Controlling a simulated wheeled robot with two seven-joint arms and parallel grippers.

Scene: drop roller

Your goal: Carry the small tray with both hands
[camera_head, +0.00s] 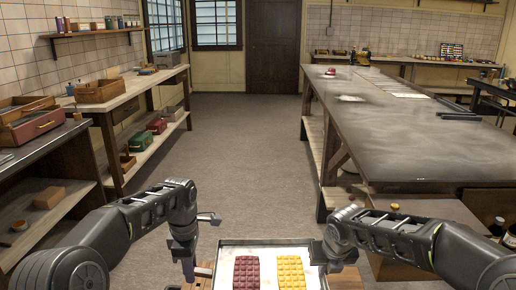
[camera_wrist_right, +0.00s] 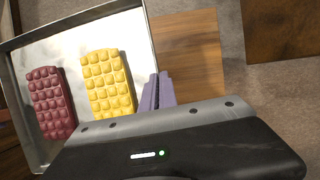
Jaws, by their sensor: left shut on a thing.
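The small tray (camera_head: 226,243) is a shallow metal tray with a pale inside, at the bottom centre of the head view, its near part cut off. A dark red segmented bar (camera_head: 246,272) and a yellow one (camera_head: 291,272) lie side by side in it. The tray rim (camera_wrist_right: 147,30), the red bar (camera_wrist_right: 50,102) and the yellow bar (camera_wrist_right: 107,82) also show in the right wrist view. My left gripper (camera_head: 190,270) is shut on the tray's left side. My right gripper (camera_wrist_right: 158,92) has its purple fingers close together at the tray's right rim; their grip is unclear.
Wooden surfaces (camera_wrist_right: 190,50) show beside the tray. A long dark-topped workbench (camera_head: 400,130) stands on the right. Shelved benches (camera_head: 125,98) with boxes line the left. The floor aisle (camera_head: 235,160) ahead is clear up to a dark door (camera_head: 273,50).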

